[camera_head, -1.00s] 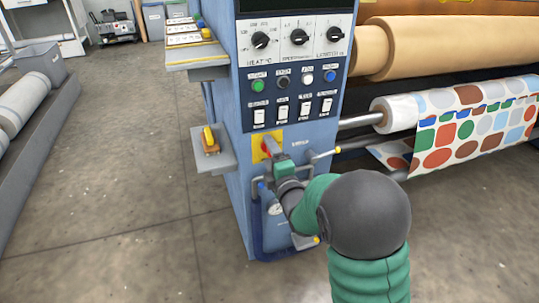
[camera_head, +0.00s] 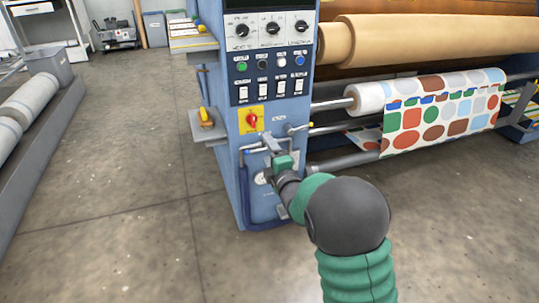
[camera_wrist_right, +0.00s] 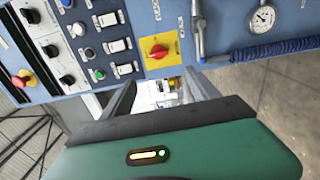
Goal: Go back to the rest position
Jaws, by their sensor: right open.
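My right gripper (camera_head: 270,143) is in front of the blue calender press (camera_head: 240,185), just below and right of a red rotary switch (camera_head: 252,121) on a yellow plate. In the right wrist view, its two fingers (camera_wrist_right: 160,92) are apart with nothing between them. The red switch (camera_wrist_right: 157,51) shows beyond them, clear of the fingers. My right arm reaches in from the lower right of the head view. My left gripper is in neither view.
The control panel (camera_head: 272,60) has dials, round buttons and rocker switches. Pipes and a gauge (camera_wrist_right: 263,18) are close to the gripper. A patterned fabric roll (camera_head: 440,112) is at right. A small shelf (camera_head: 208,130) juts left.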

